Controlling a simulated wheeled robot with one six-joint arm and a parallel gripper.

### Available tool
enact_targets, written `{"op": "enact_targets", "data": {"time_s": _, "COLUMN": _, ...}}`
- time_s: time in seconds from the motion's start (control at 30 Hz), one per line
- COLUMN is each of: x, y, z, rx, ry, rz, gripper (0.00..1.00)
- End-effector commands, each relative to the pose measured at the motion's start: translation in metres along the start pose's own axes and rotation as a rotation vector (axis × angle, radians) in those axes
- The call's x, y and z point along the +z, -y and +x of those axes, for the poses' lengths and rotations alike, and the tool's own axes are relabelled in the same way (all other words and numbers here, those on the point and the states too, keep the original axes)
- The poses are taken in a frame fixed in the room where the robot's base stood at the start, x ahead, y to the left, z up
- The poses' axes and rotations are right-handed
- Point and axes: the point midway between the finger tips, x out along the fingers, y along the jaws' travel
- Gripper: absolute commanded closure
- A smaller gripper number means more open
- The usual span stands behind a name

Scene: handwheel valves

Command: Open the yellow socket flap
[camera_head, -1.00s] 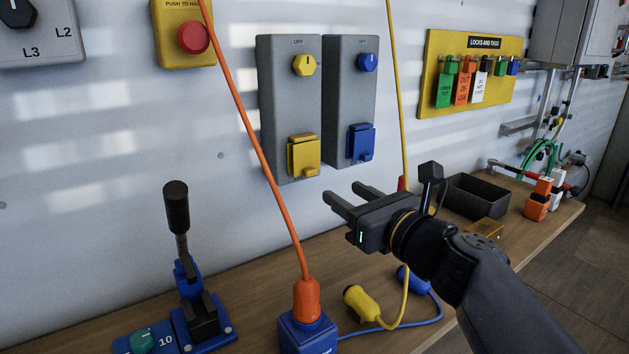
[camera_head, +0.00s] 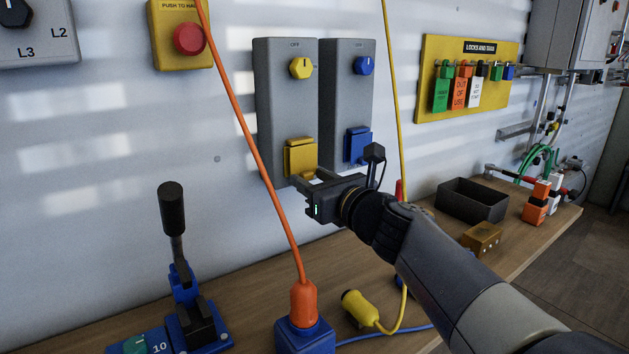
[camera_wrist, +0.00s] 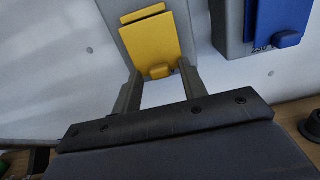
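The yellow socket flap (camera_head: 301,157) is on the lower part of the left grey wall panel (camera_head: 285,108), below a yellow knob (camera_head: 301,68). It looks closed. In the wrist view the yellow flap (camera_wrist: 150,43) lies just beyond my fingertips, with its small lower tab (camera_wrist: 160,71) between the two fingers' lines. My gripper (camera_head: 308,180) is right under the flap in the head view, and it partly hides the panel's lower end. Whether a fingertip touches the flap is unclear.
A blue socket flap (camera_head: 357,144) on the right panel stands close beside. An orange cable (camera_head: 247,130) hangs to the left of my gripper. A yellow cable (camera_head: 397,110) hangs to the right. The bench below holds a dark tray (camera_head: 472,200) and a yellow plug (camera_head: 360,308).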

Motion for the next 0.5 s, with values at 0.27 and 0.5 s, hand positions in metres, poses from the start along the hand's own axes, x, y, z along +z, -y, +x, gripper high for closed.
{"op": "enact_targets", "data": {"time_s": 0.27, "x": 0.0000, "y": 0.0001, "z": -0.0003, "rx": 0.000, "ry": 0.000, "rz": 0.000, "gripper": 0.83}}
{"op": "enact_targets", "data": {"time_s": 0.5, "x": 0.0000, "y": 0.0000, "z": -0.0004, "rx": 0.000, "ry": 0.000, "rz": 0.000, "gripper": 1.00}}
